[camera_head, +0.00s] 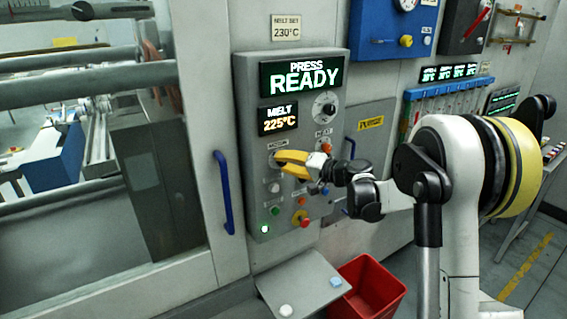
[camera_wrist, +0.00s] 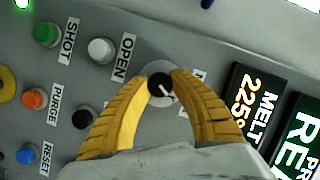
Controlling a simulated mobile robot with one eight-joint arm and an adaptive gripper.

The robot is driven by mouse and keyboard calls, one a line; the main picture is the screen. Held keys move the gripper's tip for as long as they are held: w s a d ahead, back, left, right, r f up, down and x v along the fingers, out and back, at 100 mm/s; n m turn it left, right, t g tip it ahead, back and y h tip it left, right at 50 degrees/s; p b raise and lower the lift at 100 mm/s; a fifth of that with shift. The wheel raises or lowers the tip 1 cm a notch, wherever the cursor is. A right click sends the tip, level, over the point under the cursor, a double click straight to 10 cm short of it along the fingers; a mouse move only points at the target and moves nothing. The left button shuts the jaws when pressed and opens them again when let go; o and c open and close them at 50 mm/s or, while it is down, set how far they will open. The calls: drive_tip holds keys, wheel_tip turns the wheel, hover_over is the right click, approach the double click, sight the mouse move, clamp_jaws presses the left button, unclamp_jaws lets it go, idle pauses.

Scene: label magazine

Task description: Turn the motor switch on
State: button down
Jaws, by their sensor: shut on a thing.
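The motor switch is a small black knob (camera_wrist: 160,88) with a white pointer line on a round pale plate. In the wrist view its pointer slants toward the lower right. My gripper (camera_wrist: 164,78) has its yellow fingers shut on the knob, one on each side. In the head view my gripper (camera_head: 277,160) reaches the grey control panel (camera_head: 243,100) from the right, just under the MOTOR label (camera_head: 277,149). There the fingers hide most of the knob. In the wrist view the label beside the knob is mostly covered by a finger.
The panel displays read PRESS READY (camera_head: 301,77) and MELT 225°C (camera_head: 277,120). Close to the knob are a white OPEN button (camera_wrist: 101,50), a black knob (camera_wrist: 84,118), and green (camera_wrist: 46,34) and orange (camera_wrist: 34,98) buttons. A blue door handle (camera_head: 223,192) stands left, a red bin (camera_head: 372,285) below.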

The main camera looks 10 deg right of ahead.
drive_tip(key=c, duration=1.1)
unclamp_jaws()
drive_tip(key=shift+a, duration=0.15)
drive_tip(key=v, duration=1.2)
